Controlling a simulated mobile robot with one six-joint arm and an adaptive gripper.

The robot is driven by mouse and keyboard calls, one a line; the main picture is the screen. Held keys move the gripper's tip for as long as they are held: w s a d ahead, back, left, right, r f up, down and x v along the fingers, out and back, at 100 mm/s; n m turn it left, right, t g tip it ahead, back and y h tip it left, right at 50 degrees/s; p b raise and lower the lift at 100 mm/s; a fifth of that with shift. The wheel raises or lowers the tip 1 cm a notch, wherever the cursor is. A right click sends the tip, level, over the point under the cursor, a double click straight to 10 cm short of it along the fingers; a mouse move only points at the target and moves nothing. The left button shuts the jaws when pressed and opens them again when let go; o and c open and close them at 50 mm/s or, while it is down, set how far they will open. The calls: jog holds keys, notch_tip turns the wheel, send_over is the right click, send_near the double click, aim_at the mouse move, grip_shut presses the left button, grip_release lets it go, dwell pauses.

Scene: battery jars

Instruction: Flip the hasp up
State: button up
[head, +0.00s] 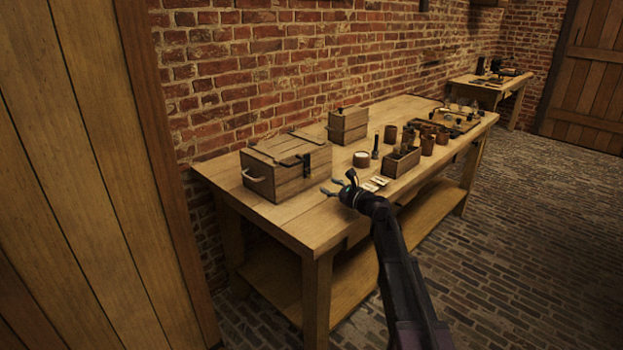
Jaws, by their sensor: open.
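A wooden chest (283,172) with a closed lid and a light handle on its left end stands at the left of the workbench. A dark hasp (305,165) shows on its front face near the right side. It appears to hang down over the front, but it is small here. My gripper (330,191) is open and empty, in front of the chest and to the lower right of the hasp. It is apart from the hasp. Its fingers point left.
The workbench (245,209) also holds a smaller wooden box (348,125), an open wooden crate (401,161), a round pale-topped jar (361,160) and several brown cups to the right. Small cards lie near my gripper. Bare bench top lies in front of the chest. A brick wall stands behind.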

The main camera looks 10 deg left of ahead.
aim_at(312, 178)
jog(key=x, duration=0.8)
jog(key=shift+w+a, duration=0.25)
jog(key=shift+a, duration=0.05)
grip_shut()
